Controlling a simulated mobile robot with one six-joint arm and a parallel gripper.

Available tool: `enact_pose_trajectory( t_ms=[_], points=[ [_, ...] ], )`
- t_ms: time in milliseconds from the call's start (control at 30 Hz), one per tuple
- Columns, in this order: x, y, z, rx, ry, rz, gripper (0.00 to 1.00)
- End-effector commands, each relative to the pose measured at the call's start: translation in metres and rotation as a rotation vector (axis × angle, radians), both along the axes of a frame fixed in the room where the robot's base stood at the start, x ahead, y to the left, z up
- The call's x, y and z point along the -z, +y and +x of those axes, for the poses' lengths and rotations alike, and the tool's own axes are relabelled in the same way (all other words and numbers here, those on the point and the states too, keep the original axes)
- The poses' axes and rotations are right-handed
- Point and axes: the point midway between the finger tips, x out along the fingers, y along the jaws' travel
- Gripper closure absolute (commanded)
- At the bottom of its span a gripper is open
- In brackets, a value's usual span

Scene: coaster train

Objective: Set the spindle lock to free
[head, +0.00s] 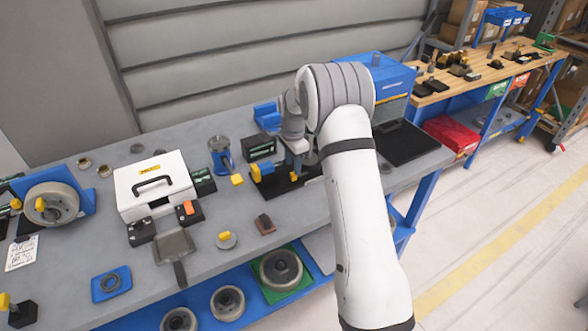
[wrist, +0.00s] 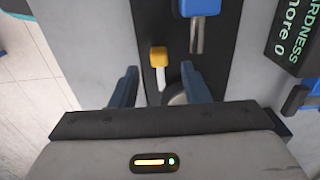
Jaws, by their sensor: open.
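A small lever with a yellow knob (wrist: 158,56) and a pale stem stands on a black base plate in the wrist view. I take it for the spindle lock, but no label on it is readable. My gripper (wrist: 159,80) is open, its two dark blue fingers on either side of the lever's line, with nothing held. A round metal part shows partly beside the right finger. In the head view my gripper (head: 296,168) is over the black-based bench device, largely hidden by my arm. A yellow part (head: 255,171) shows on that device's left side.
A blue-knobbed metal shaft (wrist: 199,10) and a dark display box (wrist: 296,35) reading "HARDNESS" are close to the gripper. In the head view a white case (head: 152,185), a blue cup (head: 221,157) and a wheel on a blue stand (head: 50,204) are on the grey bench.

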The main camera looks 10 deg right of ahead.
Motion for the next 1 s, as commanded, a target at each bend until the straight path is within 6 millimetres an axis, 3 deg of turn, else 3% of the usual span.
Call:
enact_pose_trajectory(
  t_ms=[300,600,1000],
  points=[
    [0.038,0.001,-0.001,-0.002,0.001,0.000,0.58],
    [0.042,0.001,-0.001,-0.003,0.000,0.000,0.58],
    [0.041,0.001,0.000,-0.004,-0.001,0.000,0.90]
  ],
)
